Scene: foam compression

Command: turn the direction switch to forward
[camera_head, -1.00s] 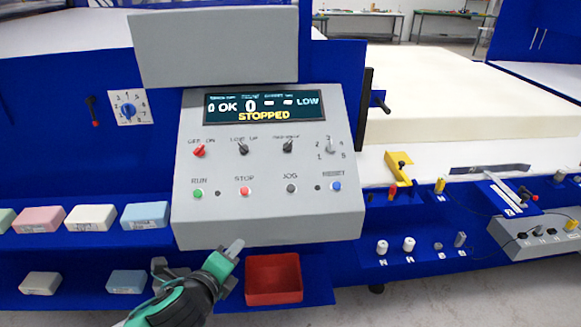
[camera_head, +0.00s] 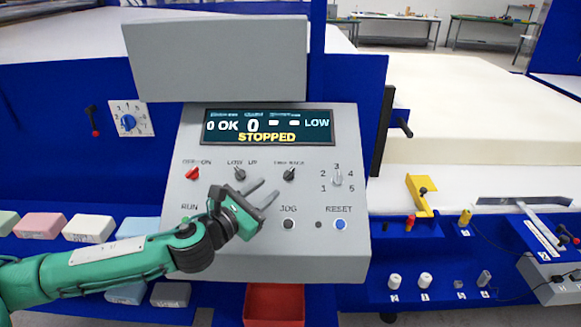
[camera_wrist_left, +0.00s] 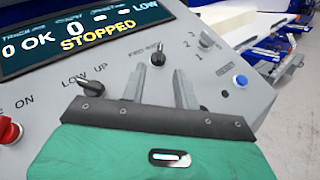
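The direction switch (camera_head: 289,174) is a black knob on the sloping grey control panel, under a small label that is hard to read in the head view. Its pointer tilts up and to the right there. In the left wrist view the switch (camera_wrist_left: 158,53) stands just beyond the fingertips, beside lettering that starts with FWD. My left gripper (camera_head: 266,190) is in front of the panel, below and left of the switch. In the left wrist view its two fingers (camera_wrist_left: 158,82) are spread apart with nothing between them. My right gripper is not in view.
The display (camera_head: 268,127) reads STOPPED. The low/up switch (camera_head: 240,174) and red off/on switch (camera_head: 193,174) sit left of the direction switch; the numbered dial (camera_head: 337,178) sits right. JOG (camera_head: 288,225) and RESET (camera_head: 340,225) buttons are below. My gripper hides the STOP button.

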